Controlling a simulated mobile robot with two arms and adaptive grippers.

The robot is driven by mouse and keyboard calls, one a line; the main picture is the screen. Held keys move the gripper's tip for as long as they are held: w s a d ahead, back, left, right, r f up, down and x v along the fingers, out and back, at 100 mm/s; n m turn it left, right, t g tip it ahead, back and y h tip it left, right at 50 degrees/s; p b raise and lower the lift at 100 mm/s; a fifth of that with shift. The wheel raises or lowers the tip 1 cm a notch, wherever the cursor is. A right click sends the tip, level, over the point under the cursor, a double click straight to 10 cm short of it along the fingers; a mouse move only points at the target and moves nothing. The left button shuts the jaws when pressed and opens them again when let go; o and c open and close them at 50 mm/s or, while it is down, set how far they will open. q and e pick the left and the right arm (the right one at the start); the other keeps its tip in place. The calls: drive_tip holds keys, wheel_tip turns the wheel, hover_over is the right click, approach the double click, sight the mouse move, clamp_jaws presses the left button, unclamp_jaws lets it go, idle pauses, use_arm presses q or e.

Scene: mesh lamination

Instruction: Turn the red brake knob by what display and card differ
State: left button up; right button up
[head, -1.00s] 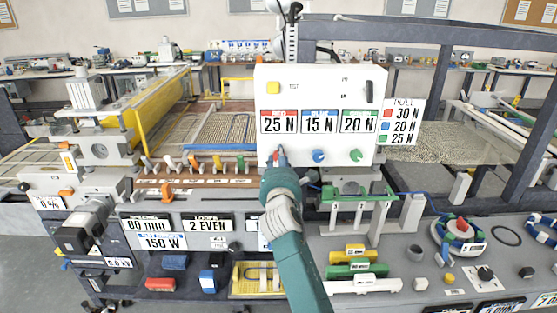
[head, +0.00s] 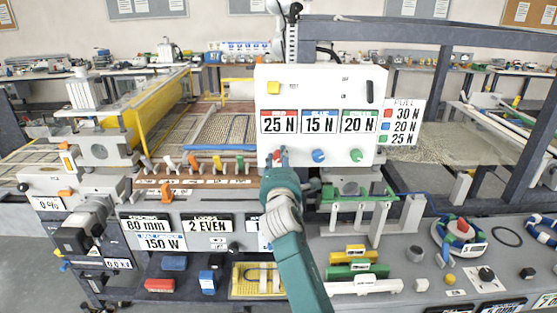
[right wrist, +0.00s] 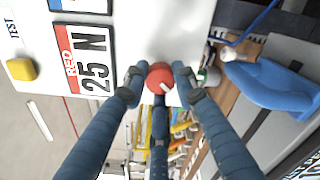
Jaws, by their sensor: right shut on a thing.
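The red brake knob (head: 277,154) is at the lower left of a white panel (head: 325,78). In the right wrist view the round knob (right wrist: 160,74) has a white pointer mark. My right gripper (right wrist: 158,82) has its fingers closed around it; in the head view the gripper (head: 277,162) partly covers it. The red display (head: 279,122) reads 25 N, the blue display (head: 319,122) 15 N and the green display (head: 358,122) 20 N. The card (head: 403,122) headed PULL lists red 30 N, blue 20 N, green 25 N. My left gripper is out of view.
A blue knob (head: 319,156) and a green knob (head: 356,155) sit right of the red one. A yellow TEST button (head: 273,88) is at the panel's upper left. A green rack (head: 352,196) stands below the panel.

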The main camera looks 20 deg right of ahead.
drive_tip(key=o, duration=0.9)
drive_tip(key=shift+d+r, duration=0.15)
drive_tip(key=shift+r, duration=0.15)
drive_tip(key=shift+o, duration=1.2)
drive_tip(key=shift+d+f, duration=0.1)
drive_tip(key=shift+f, duration=0.05)
drive_tip(key=shift+s, duration=0.1)
drive_tip(key=shift+s+a+f, duration=0.1)
drive_tip(key=shift+s+a, duration=0.2)
drive_tip(key=shift+s, duration=0.2)
drive_tip(key=v, duration=1)
drive_tip(key=shift+s, duration=0.45)
